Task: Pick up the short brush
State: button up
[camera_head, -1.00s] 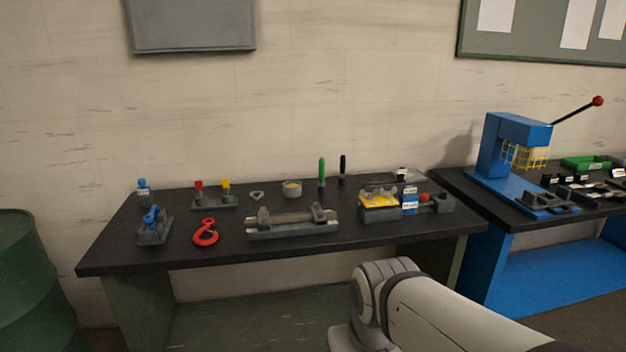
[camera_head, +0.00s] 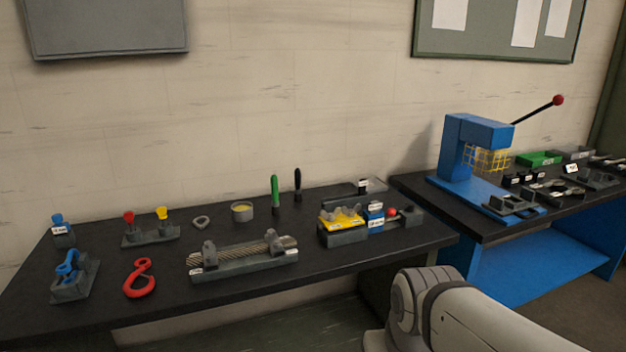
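Two slim upright handles stand at the back of the black-topped bench: a green one (camera_head: 275,191) and a black one (camera_head: 297,183), side by side with a small gap. Either could be the short brush; no bristles or label show, so I cannot tell which. Their lower ends sit in small dark holders. My gripper is out of view; only a pale link of my arm shows at the lower right, in front of the bench.
A chain fixture (camera_head: 242,262), a red hook (camera_head: 139,279) and a yellow-topped block (camera_head: 341,222) occupy the front. A blue press (camera_head: 470,150) stands on the right bench. Bare bench top lies around the handles.

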aim_at(299, 198)
jog(key=z, duration=0.3)
jog(key=i, duration=1.95)
jog(key=u, duration=0.8)
jog(key=k, duration=0.95)
jog(key=u, duration=0.15)
jog(key=i, duration=0.95)
jog(key=z, duration=0.1)
